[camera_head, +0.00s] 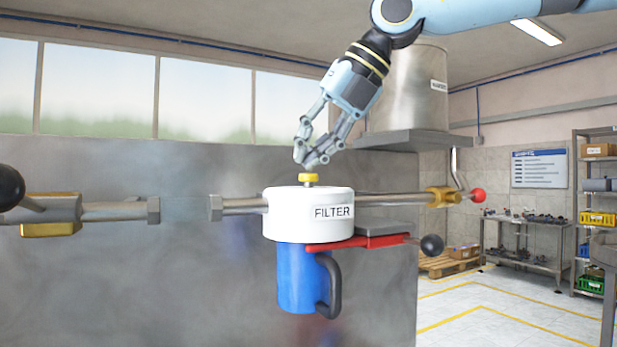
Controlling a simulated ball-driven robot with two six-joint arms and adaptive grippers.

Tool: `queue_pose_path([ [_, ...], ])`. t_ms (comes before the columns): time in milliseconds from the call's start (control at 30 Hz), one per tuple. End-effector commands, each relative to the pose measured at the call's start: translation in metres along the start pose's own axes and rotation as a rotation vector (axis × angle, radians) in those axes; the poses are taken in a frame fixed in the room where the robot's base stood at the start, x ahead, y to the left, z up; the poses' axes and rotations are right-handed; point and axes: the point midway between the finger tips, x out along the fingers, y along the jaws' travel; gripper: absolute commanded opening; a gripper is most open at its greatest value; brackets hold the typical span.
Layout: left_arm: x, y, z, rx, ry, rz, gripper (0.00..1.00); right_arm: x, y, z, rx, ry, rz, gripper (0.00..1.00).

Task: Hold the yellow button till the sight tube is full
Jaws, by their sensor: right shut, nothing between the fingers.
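The yellow button (308,180) sits on top of the white filter head (290,213), which is marked FILTER. My right gripper (311,165) is shut and empty, pointing down right above the button. Its fingertips are at the button's top; I cannot tell whether they press it. A clear section, which looks like the sight tube (184,209), lies in the pipe left of the filter, between two grey collars. It looks see-through, and I cannot make out a fill level in it. My left gripper is not in view.
A blue cup with a black handle (300,280) hangs under the filter head. A red lever (365,243) with a black knob reaches right. Valves with black (9,187) and red (478,195) knobs sit on the pipe. A steel tank (412,90) stands behind.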

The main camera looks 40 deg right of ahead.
Motion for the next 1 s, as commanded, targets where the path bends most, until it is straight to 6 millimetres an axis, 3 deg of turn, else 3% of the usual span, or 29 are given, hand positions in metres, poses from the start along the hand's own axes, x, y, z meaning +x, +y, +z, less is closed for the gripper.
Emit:
queue_pose_path([
  [1000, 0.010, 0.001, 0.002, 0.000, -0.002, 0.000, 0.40, 0.006, -0.004, -0.003, -0.001, 0.000, 0.000, 0.00],
])
